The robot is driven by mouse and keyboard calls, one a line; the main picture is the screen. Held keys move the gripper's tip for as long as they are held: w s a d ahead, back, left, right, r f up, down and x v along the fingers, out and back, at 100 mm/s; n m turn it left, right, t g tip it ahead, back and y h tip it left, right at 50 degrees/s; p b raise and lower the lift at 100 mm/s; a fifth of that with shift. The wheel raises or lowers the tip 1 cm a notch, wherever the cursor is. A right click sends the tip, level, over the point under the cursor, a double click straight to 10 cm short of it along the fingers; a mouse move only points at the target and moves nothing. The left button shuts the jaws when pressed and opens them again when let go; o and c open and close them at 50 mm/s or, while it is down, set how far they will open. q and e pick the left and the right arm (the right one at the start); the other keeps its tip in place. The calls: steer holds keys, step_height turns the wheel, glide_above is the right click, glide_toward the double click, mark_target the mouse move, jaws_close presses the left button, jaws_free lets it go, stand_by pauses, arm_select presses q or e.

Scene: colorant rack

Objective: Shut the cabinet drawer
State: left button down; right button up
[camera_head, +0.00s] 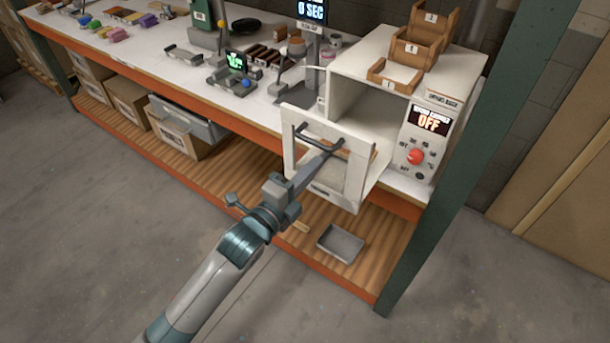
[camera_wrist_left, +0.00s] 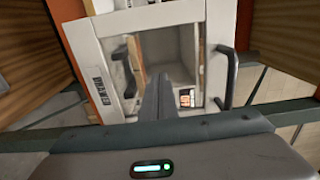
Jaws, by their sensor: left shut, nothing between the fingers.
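The white cabinet (camera_head: 395,50) stands at the right end of the bench, with a dark opening in its front. A dark bar handle (camera_head: 318,142) is on the drawer front; in the wrist view the handle (camera_wrist_left: 230,80) is at the right. My left gripper (camera_head: 338,147) is shut and empty, its fingers at the drawer front by the handle; I cannot tell if they touch. The closed fingers (camera_wrist_left: 160,92) show against the window in the wrist view. My right gripper is not in view.
The cabinet has a display reading OFF (camera_head: 429,121) and a red knob (camera_head: 416,157). Wooden trays (camera_head: 425,30) sit on top. A green post (camera_head: 445,170) stands at the right. A grey metal tray (camera_head: 341,243) lies on the lower shelf.

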arm_select(q)
steer(key=b+x, duration=0.4)
steer(key=x, duration=1.4)
steer(key=shift+w+f+b, duration=0.1)
steer(key=shift+b, duration=0.2)
steer(key=shift+r, duration=0.3)
